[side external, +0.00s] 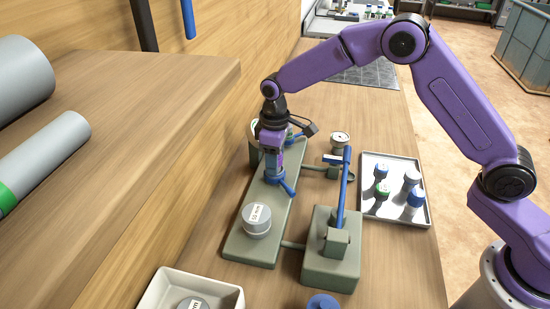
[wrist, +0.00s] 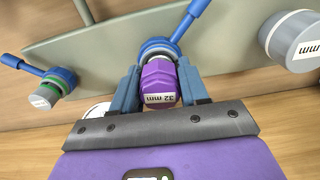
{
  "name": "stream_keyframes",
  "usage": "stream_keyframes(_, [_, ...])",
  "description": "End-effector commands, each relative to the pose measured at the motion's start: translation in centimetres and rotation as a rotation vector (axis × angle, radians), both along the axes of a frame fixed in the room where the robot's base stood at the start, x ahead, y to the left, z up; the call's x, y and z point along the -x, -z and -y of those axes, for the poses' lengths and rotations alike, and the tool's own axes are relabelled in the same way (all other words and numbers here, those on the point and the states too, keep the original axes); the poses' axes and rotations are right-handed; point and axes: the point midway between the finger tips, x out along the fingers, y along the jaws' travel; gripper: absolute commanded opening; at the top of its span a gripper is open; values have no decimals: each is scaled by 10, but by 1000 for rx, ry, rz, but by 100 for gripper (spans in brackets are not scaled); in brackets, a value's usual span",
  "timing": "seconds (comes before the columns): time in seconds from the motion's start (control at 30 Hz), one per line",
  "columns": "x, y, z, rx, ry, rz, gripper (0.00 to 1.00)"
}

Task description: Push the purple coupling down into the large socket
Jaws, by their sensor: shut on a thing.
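The purple coupling (wrist: 159,78), with a hexagonal body and a "32 mm" label, is between the two blue fingers of my gripper (wrist: 163,88). My gripper is shut on it. Its far end meets a blue-collared socket (wrist: 158,47) with a blue lever; I cannot tell how deep it sits. In the side external view my gripper (side external: 272,158) points down over this socket (side external: 274,180) on the grey-green manifold (side external: 240,247). The fingers mostly hide the coupling there.
A grey cap (side external: 257,220) sits on the manifold's near end. A blue upright lever (side external: 343,190) rises from a block (side external: 331,262) to the right. A tray (side external: 381,210) holds several fittings. A green-ringed fitting (wrist: 46,94) with a blue lever is left in the wrist view.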

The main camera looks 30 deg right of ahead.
Motion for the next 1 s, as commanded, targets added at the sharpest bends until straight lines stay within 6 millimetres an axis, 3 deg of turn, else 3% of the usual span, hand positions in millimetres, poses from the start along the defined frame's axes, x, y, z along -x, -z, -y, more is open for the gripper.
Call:
stream_keyframes(0.43, [0, 4, 0, 0, 0, 0, 14])
stream_keyframes(0.47, [0, 4, 0, 0, 0, 0, 51])
stream_keyframes(0.53, [0, 4, 0, 0, 0, 0, 73])
stream_keyframes(0.77, [0, 3, 0, 0, 0, 0, 74])
stream_keyframes(0.8, [0, 4, 0, 1, 0, -1, 87])
stream_keyframes(0.83, [0, 4, 0, 1, 0, -1, 91])
stream_keyframes(1.0, [0, 3, 0, 0, 0, 0, 91])
